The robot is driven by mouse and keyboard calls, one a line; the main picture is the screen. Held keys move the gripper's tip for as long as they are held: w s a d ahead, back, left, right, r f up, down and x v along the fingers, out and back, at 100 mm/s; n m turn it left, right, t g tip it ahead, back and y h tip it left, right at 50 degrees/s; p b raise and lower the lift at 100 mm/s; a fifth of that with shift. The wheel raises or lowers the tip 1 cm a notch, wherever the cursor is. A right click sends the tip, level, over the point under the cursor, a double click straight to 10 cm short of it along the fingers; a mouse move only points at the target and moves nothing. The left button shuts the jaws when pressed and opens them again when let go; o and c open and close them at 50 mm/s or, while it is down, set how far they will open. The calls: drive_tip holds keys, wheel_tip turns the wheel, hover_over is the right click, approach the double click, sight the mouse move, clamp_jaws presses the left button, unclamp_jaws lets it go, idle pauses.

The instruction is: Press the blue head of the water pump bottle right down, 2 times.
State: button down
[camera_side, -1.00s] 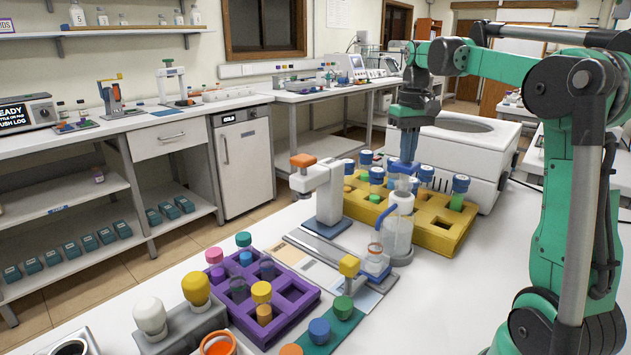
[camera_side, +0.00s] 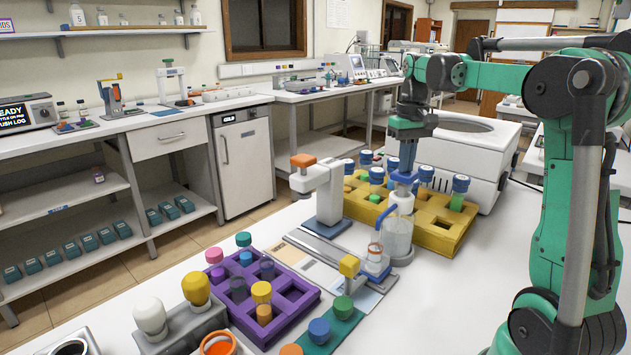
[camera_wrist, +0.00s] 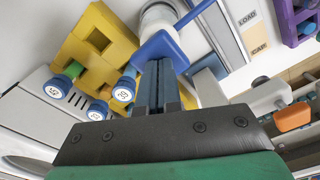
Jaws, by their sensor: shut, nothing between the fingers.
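The water pump bottle (camera_side: 398,238) stands upright on the white bench, clear-bodied with a white collar and a thin blue spout tube. The fingertips appear to rest on the top of the head. In the wrist view, the shut fingers (camera_wrist: 157,85) meet the blue head (camera_wrist: 160,46), which hides most of the bottle.
A yellow rack (camera_side: 450,240) with blue-capped vials is close behind and right of the bottle. A white stand with an orange top (camera_side: 303,160) is to the left. A purple rack (camera_side: 290,318) is at front left. The bench at right front is clear.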

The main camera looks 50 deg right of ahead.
drive_tip(key=shift+r, duration=2)
drive_tip(key=shift+r, duration=1.25)
drive_tip(key=shift+a, duration=0.1)
drive_tip(key=a+f+n+t, duration=0.3)
drive_tip(key=a+f, duration=0.3)
drive_tip(key=a, duration=0.5)
drive_tip(key=s+a+f+n+t, duration=0.1)
drive_tip(key=a+f+n+t, duration=0.2)
drive_tip(key=a, duration=0.9)
wheel_tip(320, 180, down, 3)
drive_tip(key=shift+s+a+f+t, duration=0.15)
drive_tip(key=shift+a+t, duration=0.05)
drive_tip(key=shift+t, duration=0.4)
